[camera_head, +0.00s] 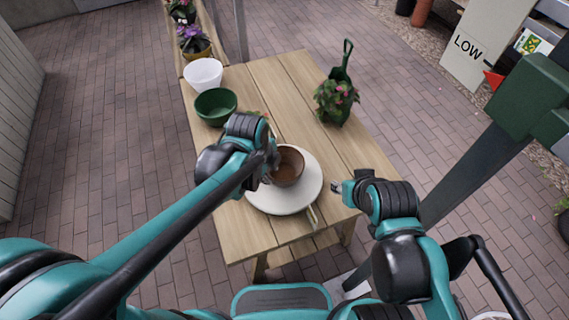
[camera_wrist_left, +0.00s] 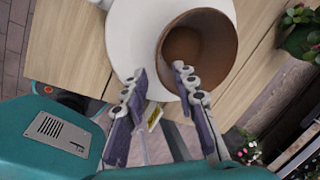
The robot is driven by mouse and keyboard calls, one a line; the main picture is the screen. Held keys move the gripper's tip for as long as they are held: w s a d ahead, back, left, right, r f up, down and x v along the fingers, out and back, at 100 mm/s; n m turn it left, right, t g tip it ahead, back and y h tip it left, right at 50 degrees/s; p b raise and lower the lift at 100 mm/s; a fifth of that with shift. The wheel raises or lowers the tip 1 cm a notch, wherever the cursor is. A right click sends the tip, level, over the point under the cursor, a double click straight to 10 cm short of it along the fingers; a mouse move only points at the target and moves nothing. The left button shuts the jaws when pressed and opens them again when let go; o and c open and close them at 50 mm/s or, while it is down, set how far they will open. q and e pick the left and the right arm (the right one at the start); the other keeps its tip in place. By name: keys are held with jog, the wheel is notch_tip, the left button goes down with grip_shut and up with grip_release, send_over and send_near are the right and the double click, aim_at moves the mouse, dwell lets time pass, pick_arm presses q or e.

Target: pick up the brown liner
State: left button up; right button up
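The brown liner (camera_head: 288,166), a bowl-shaped pot, sits on a round white plate (camera_head: 284,199) on the wooden table. In the left wrist view the liner (camera_wrist_left: 203,28) shows its open mouth and hollow inside. My left gripper (camera_head: 270,164) is at the liner's left side in the head view. In the left wrist view my left gripper (camera_wrist_left: 160,72) has its two fingers apart, with one fingertip at the liner's rim and the other over the plate. Whether it touches the rim is unclear. My right gripper (camera_head: 339,188) is right of the plate; its opening is too small to tell.
A green bowl (camera_head: 215,106) and a white bowl (camera_head: 203,75) stand at the table's left edge. A green planter (camera_head: 340,98) with pink flowers stands at the back right. A thin handle-like item (camera_head: 312,216) lies at the plate's front edge. The table's middle back is clear.

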aim_at(275, 181)
pick_arm(q)
jog(key=f, duration=0.2)
jog(key=b, duration=0.1)
jog(key=shift+w+d+f+m, duration=0.25)
jog(key=shift+d+f+m, duration=0.1)
jog(key=shift+f+m, duration=0.05)
jog(key=b+x, duration=0.3)
jog(key=x, duration=0.2)
jog(key=shift+f, duration=0.25)
jog(key=shift+r, duration=0.15)
grip_shut()
